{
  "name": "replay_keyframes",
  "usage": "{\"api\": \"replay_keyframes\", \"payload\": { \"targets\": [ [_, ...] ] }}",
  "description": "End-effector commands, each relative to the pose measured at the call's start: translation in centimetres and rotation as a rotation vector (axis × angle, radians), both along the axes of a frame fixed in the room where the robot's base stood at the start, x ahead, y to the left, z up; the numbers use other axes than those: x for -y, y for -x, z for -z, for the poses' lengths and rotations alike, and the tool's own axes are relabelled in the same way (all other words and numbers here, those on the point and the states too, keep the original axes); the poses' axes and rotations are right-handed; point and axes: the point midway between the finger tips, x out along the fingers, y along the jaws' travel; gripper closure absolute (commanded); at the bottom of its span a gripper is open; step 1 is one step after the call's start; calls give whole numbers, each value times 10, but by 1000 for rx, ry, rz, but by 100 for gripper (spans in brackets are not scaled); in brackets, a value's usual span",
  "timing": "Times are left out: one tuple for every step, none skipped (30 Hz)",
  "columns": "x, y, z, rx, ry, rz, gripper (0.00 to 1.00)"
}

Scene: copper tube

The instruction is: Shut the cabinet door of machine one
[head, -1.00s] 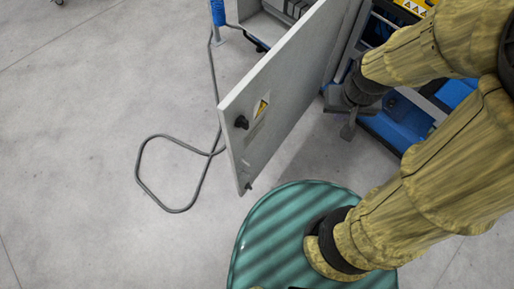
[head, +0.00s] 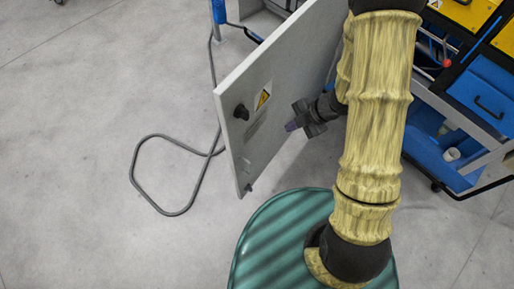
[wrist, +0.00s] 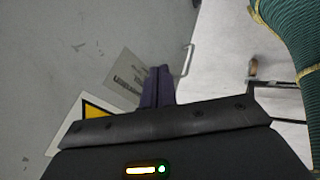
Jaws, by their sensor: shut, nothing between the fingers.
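The grey cabinet door (head: 285,75) stands open, jutting toward me in the head view. Its visible face carries a black knob (head: 241,112) and a yellow warning sticker (head: 263,96). My gripper (head: 291,126) is beside this face, to the right of the sticker. Its dark purple fingers (wrist: 158,87) are shut and empty, and point toward the door. In the wrist view the door face (wrist: 60,50) fills the left, with the sticker (wrist: 92,110) partly hidden by my gripper. I cannot tell whether the fingertips touch the door. My arm hides the hinge side and the cabinet opening.
A blue workshop cart (head: 485,90) with yellow-topped parts stands to the right, beyond my arm. A grey cable (head: 135,165) loops on the floor left of the door. The concrete floor at the left is otherwise clear.

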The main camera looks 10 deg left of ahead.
Motion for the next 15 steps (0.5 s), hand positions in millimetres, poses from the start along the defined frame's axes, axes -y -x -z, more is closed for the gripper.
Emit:
{"api": "replay_keyframes", "payload": {
  "targets": [
    [-5,11,15,-16,-24,-85,100],
    [-7,16,19,-23,-40,-133,100],
    [-9,23,23,-31,-57,-183,100],
    [-11,27,25,-36,-67,-214,100],
    [-12,30,27,-39,-76,-236,100],
    [-12,33,27,-42,-84,-258,100],
    [-13,34,28,-44,-87,-266,100],
    [-13,35,27,-44,-90,-271,100],
    [-13,35,27,-45,-90,-273,100],
    [-13,35,27,-44,-91,-272,100],
    [-13,35,27,-44,-90,-271,100],
    [-13,35,27,-43,-89,-271,100],
    [-13,35,27,-44,-89,-270,100],
    [-13,35,27,-43,-89,-270,100],
    [-13,35,27,-43,-89,-270,100]
  ]
}}
